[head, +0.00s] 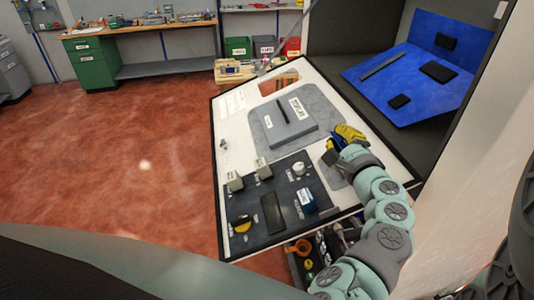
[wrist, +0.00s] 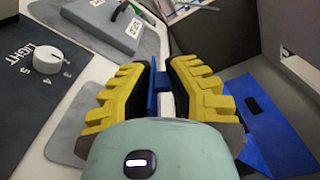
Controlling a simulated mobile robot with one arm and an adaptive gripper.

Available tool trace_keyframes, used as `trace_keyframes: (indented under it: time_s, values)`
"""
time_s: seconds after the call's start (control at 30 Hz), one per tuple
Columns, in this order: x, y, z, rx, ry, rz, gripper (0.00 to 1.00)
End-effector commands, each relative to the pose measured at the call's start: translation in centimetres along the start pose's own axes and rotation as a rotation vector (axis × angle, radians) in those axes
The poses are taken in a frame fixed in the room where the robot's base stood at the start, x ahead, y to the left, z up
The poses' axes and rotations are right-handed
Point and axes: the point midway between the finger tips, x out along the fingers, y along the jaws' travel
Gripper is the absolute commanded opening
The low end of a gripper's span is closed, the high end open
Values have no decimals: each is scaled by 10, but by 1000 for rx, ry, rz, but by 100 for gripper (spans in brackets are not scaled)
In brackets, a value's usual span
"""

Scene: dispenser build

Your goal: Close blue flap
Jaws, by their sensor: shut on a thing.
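My gripper (head: 345,140) is over the right part of the tilted white panel (head: 245,160). Its yellow ribbed fingers fill the middle of the wrist view (wrist: 161,80). They are shut on a thin upright blue piece (wrist: 153,75) with a white part beside it. I cannot tell whether this piece is the blue flap; its lower part is hidden by the gripper. A larger blue panel (head: 415,85) with several black parts lies inside the dark cabinet at upper right. A blue surface (wrist: 270,125) also shows right of the fingers in the wrist view.
The white panel bears a grey display box (head: 285,120) and a dark control plate (head: 270,205) with knobs and switches. A bin with small parts (head: 325,250) sits below it. A workbench (head: 140,30) stands far back. Open red floor (head: 110,150) lies to the left.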

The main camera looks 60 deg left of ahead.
Motion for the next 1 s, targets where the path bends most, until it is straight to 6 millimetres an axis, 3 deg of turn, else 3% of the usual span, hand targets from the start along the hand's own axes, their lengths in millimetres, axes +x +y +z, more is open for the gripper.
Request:
trace_keyframes:
  time_s: [0.37, 0.4, 0.63, 1.0]
  values:
    - [1, -1, 2, -3, -6, -2, 0]
    - [1, -1, 2, -3, -6, -2, 19]
    - [0, 0, 2, -2, -5, -1, 43]
    - [0, 0, 1, -2, -4, 0, 44]
